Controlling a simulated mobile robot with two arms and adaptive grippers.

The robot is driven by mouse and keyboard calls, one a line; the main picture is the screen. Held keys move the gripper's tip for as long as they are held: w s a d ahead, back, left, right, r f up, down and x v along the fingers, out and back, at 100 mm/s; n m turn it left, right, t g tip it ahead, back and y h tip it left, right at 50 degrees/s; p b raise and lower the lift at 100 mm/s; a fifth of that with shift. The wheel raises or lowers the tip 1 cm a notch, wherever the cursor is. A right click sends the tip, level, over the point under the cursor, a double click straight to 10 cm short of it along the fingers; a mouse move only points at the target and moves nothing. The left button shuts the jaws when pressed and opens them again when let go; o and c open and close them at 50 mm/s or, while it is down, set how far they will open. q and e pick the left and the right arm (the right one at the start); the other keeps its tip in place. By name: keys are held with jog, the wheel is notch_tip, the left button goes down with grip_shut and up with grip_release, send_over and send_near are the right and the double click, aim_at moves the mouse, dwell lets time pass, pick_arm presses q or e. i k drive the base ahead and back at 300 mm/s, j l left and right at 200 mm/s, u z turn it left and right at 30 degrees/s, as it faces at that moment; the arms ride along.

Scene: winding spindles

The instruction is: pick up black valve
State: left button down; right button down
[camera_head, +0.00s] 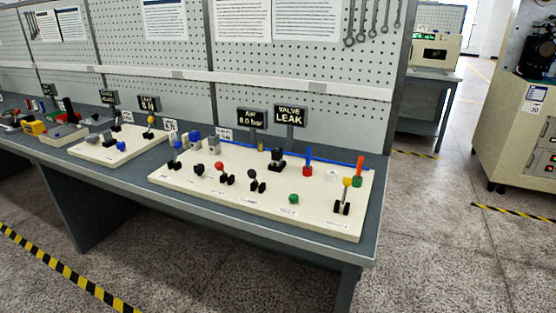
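Several black parts stand on a cream board (322,188) on the workbench. A black block-like part (277,159) stands near the board's back edge, below the sign reading "VALVE LEAK". A small black part with a round top (253,181) stands in front of it, near the board's middle. A red-topped black part (222,173) is to its left, and a yellow-topped black part (344,198) is near the right end. I cannot tell which of these is the black valve. Neither of my grippers is in view.
A blue-and-red upright part (307,159), an orange-and-green part (358,169) and a green knob (293,198) share the board. Signs and a pegboard (280,62) rise behind. A second board (95,150) lies left. The floor (200,265) in front is clear.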

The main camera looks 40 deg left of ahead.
aim_at(277, 152)
jog(key=i, duration=0.35)
jog(key=i+l+u, duration=0.15)
jog(key=i+u, duration=0.25)
jog(key=i+l+u, duration=0.35)
jog(key=j, duration=0.1)
